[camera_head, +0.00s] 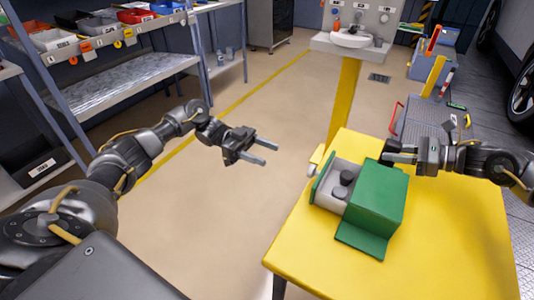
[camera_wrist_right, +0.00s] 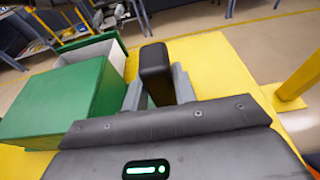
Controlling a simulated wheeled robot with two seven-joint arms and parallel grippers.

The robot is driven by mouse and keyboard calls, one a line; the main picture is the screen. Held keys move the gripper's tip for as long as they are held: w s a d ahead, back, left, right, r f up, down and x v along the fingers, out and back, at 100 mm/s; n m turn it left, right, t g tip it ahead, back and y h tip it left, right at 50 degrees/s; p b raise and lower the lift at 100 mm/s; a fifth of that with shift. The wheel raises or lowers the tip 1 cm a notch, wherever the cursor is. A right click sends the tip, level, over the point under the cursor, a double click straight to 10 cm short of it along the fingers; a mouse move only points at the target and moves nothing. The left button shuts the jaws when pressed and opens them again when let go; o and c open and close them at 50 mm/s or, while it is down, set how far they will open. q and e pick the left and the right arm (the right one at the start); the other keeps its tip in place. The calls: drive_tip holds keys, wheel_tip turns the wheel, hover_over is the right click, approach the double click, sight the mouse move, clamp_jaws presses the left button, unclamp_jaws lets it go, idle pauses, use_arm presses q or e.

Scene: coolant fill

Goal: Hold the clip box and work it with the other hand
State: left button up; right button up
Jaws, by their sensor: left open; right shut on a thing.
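The clip box is a green box (camera_head: 378,196) on the yellow table (camera_head: 450,240). Its left end shows a pale grey compartment with dark round pieces (camera_head: 342,184), and a green flap lies at its front. My right gripper (camera_head: 390,157) is at the box's far right side, shut on a black block-like piece, clearer in the right wrist view (camera_wrist_right: 155,70). I cannot tell whether that piece is joined to the box. The box also shows at left in that view (camera_wrist_right: 55,105). My left gripper (camera_head: 265,153) is open and empty, left of the table and apart from the box.
A metal shelf rack (camera_head: 120,80) with coloured bins stands at the upper left. A sink (camera_head: 350,40) is at the back. A grey cart with tools (camera_head: 435,122) stands behind the table. The table's front and right areas are clear.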

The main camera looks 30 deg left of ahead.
idle(0.3)
drive_tip(key=o, duration=1)
drive_tip(key=shift+c, duration=0.2)
